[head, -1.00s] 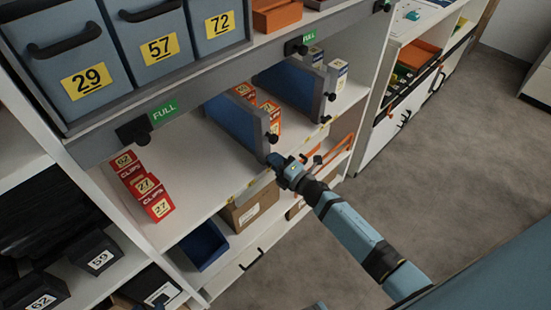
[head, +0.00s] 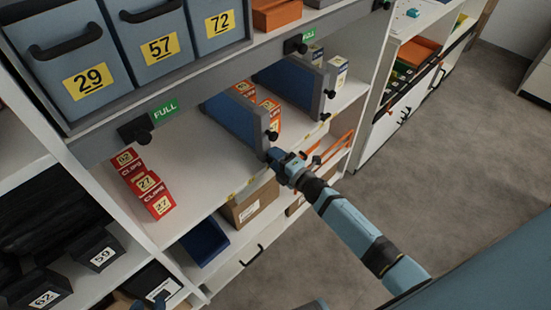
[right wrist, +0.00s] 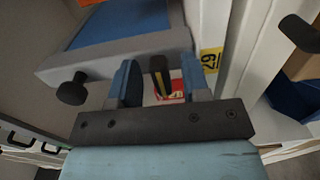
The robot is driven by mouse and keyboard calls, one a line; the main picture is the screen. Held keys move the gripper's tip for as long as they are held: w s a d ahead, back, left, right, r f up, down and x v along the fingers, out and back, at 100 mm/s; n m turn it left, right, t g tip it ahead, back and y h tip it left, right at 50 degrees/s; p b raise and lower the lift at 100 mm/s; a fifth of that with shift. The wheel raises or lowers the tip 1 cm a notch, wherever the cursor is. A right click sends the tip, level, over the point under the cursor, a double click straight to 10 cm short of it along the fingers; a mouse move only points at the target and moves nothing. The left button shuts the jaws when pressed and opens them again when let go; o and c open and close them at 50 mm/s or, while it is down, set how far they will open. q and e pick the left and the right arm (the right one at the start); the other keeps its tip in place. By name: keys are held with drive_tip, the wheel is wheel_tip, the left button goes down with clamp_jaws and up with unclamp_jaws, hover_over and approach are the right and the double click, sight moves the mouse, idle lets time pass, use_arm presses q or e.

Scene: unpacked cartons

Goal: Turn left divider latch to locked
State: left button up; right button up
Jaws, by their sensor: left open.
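The left divider (head: 233,122) is a blue panel in a grey frame, upright on the white shelf, with a black knob on its front edge; that frame also shows in the right wrist view (right wrist: 110,52). My right gripper (head: 278,158) is at the lower front end of this divider. In the right wrist view my right gripper (right wrist: 160,85) has its fingers apart, with a black latch-like piece (right wrist: 158,72) between them and visible gaps on both sides. Whether it touches a finger deeper in is unclear. The latch is hidden in the head view. My left gripper is not visible.
A second divider (head: 292,84) stands to the right. Red clip boxes (head: 147,184) stand at the shelf's left, more boxes between the dividers. Numbered grey bins (head: 75,70) are above. A cardboard box (head: 250,205) and blue bin (head: 203,243) are below.

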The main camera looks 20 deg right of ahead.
drive_tip(key=v, duration=1.3)
drive_tip(key=shift+s, duration=0.4)
drive_tip(key=shift+d, duration=0.1)
